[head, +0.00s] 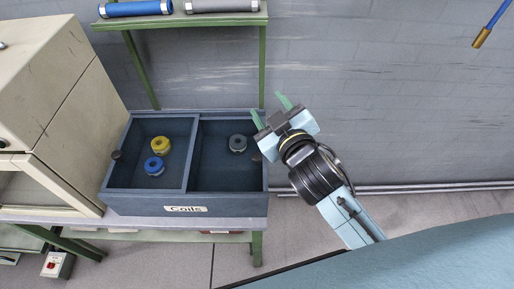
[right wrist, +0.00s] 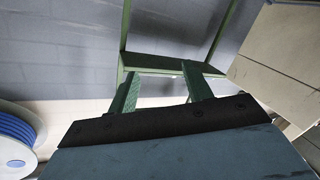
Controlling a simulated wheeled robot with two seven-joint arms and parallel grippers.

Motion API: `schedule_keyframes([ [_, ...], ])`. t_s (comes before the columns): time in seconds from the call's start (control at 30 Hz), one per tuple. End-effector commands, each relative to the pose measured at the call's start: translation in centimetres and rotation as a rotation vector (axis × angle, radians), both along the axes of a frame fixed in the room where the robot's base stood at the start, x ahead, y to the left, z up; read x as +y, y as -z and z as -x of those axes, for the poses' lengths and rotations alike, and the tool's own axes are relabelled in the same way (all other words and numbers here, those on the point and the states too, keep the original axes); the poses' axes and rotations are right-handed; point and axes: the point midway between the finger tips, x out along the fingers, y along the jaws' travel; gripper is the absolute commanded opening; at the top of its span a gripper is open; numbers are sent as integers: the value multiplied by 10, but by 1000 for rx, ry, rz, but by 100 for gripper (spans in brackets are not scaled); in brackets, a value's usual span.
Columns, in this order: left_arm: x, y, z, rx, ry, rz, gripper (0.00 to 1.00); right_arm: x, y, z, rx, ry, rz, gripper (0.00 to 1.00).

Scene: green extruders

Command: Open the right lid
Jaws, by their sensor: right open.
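A dark blue-grey box labelled "Coils" (head: 185,210) stands on the bench in the head view, with two compartments side by side. The right compartment (head: 222,176) shows a grey coil (head: 237,143) inside. I cannot tell whether a clear lid covers it. A small dark brown knob (head: 257,156) sits at its right edge, partly beside my gripper. My right gripper (head: 270,109) is open and empty, above and near the box's back right corner. Its green fingers also show apart in the right wrist view (right wrist: 161,72). My left gripper is not in view.
The left compartment holds a yellow coil (head: 161,144) and a blue coil (head: 154,166); a brown knob (head: 117,155) is at its left edge. A green shelf (head: 180,20) with rolls stands behind. A beige machine (head: 60,110) is at left. The right side is free.

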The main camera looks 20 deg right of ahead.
Motion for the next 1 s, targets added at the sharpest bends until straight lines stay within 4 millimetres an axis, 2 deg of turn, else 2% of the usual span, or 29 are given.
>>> schedule_keyframes([
  [0.03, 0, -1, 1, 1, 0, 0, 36, 14, -28, -9, -114, -50, 34, 50],
  [0.1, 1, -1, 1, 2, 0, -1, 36, 36, -61, -15, -266, -128, 82, 50],
  [0.2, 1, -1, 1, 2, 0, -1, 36, 75, -101, -15, -486, -268, 174, 50],
  [0.33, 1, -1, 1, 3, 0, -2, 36, 137, -137, 3, -774, -520, 342, 50],
  [0.4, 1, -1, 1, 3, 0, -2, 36, 170, -142, 20, -912, -683, 455, 50],
  [0.47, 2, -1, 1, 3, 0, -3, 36, 194, -137, 34, -1012, -832, 565, 50],
  [0.5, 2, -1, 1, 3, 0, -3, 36, 208, -128, 44, -1065, -937, 641, 50],
  [0.57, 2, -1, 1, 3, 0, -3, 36, 223, -110, 56, -1125, -1096, 767, 50],
  [0.6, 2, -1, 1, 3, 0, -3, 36, 229, -95, 62, -1153, -1206, 857, 50],
  [0.67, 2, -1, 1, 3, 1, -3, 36, 231, -68, 67, -1165, -1374, 999, 50],
  [0.77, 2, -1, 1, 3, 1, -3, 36, 216, -20, 63, -1112, -1650, 1255, 50],
  [0.8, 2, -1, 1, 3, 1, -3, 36, 203, -2, 57, -1060, -1756, 1361, 50],
  [0.87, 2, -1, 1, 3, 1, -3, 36, 179, 21, 45, -952, -1901, 1516, 50],
  [0.9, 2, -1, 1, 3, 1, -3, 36, 159, 33, 35, -863, -1988, 1613, 50],
  [1.0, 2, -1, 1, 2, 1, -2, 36, 109, 49, 11, -613, -2151, 1817, 50],
])
